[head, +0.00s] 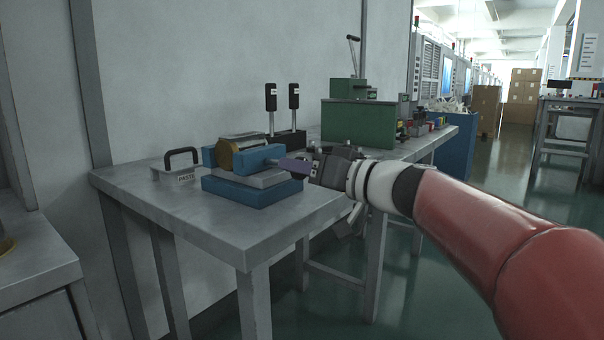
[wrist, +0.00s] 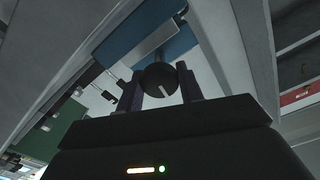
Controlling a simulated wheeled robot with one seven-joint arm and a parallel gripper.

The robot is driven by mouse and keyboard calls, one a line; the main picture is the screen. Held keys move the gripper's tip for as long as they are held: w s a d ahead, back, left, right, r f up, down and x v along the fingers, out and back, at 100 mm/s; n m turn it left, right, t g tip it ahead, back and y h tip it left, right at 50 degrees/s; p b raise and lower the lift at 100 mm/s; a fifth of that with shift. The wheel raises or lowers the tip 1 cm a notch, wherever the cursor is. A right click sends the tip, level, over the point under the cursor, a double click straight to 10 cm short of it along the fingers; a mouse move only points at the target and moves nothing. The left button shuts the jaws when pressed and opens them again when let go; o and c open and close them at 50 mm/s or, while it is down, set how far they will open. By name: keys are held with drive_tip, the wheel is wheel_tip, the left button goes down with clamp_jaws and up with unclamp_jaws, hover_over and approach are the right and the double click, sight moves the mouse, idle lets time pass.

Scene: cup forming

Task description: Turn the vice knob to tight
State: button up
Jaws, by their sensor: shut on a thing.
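The blue and grey vice (head: 252,192) stands on the grey workbench and holds a brass round piece (head: 228,157). My gripper (head: 283,165) reaches the right end of the vice from the right. In the wrist view, the dark round knob (wrist: 158,77) with a white line on its face sits between the two fingers of my gripper (wrist: 160,88). The line points down and slightly right. The fingers are shut on the knob. Blue vice body (wrist: 135,27) shows behind it. In the head view the knob is hidden by the gripper.
A paste container (head: 184,165) with a dark handle is left of the vice. Two black upright devices (head: 282,97) stand behind it. A green machine (head: 358,122) stands farther back. The bench's (head: 230,225) front part is clear.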

drive_tip(key=m+b, duration=0.2)
drive_tip(key=m, duration=0.2)
drive_tip(key=shift+f+m, duration=0.15)
drive_tip(key=shift+m, duration=0.15)
drive_tip(key=m, duration=0.5)
drive_tip(key=m+p, duration=0.1)
drive_tip(key=m, duration=0.4)
drive_tip(key=shift+m, duration=0.4)
drive_tip(key=m+p, duration=0.2)
drive_tip(key=m, duration=0.3)
drive_tip(key=shift+p, duration=0.3)
drive_tip(key=m+p, duration=0.2)
drive_tip(key=m, duration=0.2)
drive_tip(key=m+p, duration=0.1)
drive_tip(key=m, duration=0.1)
drive_tip(key=m+p, duration=0.1)
drive_tip(key=p, duration=0.1)
drive_tip(key=shift+r+m, duration=0.2)
drive_tip(key=shift+m, duration=0.2)
drive_tip(key=m+p, duration=0.3)
drive_tip(key=shift+m, duration=0.3)
drive_tip(key=m+p, duration=0.3)
drive_tip(key=shift+m+p, duration=0.3)
drive_tip(key=shift+p, duration=0.05)
drive_tip(key=m+p, duration=0.1)
drive_tip(key=m, duration=0.2)
drive_tip(key=shift+f+m+p, duration=0.15)
drive_tip(key=shift+m+p, duration=0.15)
drive_tip(key=shift+f+m, duration=0.1)
drive_tip(key=shift+m, duration=1.7)
